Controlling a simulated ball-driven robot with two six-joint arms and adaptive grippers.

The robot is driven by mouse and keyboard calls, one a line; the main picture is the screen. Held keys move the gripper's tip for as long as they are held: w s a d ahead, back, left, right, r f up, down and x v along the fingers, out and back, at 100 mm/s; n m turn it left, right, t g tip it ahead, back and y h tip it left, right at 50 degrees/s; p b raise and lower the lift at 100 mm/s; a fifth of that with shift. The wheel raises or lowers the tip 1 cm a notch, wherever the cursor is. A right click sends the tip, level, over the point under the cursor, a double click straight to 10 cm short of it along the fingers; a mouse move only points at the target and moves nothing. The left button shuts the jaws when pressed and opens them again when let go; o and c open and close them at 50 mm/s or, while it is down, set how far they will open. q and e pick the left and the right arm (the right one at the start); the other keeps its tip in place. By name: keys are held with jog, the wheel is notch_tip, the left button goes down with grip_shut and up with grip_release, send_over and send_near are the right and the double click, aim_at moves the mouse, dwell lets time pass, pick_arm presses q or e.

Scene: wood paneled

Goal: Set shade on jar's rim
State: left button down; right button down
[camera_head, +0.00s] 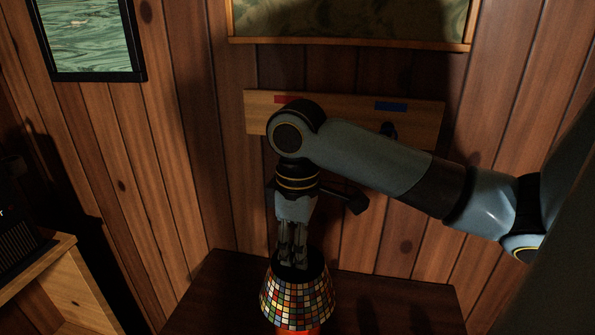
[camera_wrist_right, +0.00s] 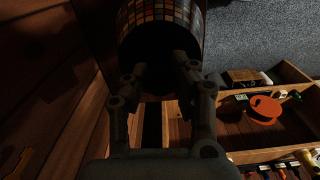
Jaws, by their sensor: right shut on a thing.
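A mosaic shade (camera_head: 297,298) of small coloured tiles, wider at the bottom, is at the bottom centre of the head view. My right gripper (camera_head: 292,262) points down and is shut on the shade at its dark top. In the right wrist view, the fingers (camera_wrist_right: 160,68) reach to the dark opening of the shade (camera_wrist_right: 163,17). A bit of something orange-red (camera_head: 298,331) shows just under the shade at the picture's bottom edge. I cannot tell whether it is the jar, or whether the shade touches it. The jar's rim is not visible. My left gripper is not in view.
A dark table (camera_head: 392,300) stands against the wood-panelled wall. A wall board (camera_head: 350,106) with red and blue marks hangs behind my right arm. The right wrist view shows an open wooden drawer or box (camera_wrist_right: 232,148) with an orange item (camera_wrist_right: 264,110) inside.

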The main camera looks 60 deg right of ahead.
jog(key=shift+f, duration=0.95)
jog(key=c, duration=0.7)
grip_release()
notch_tip(320, 180, up, 12)
jog(key=shift+f, duration=0.1)
dwell(0.6)
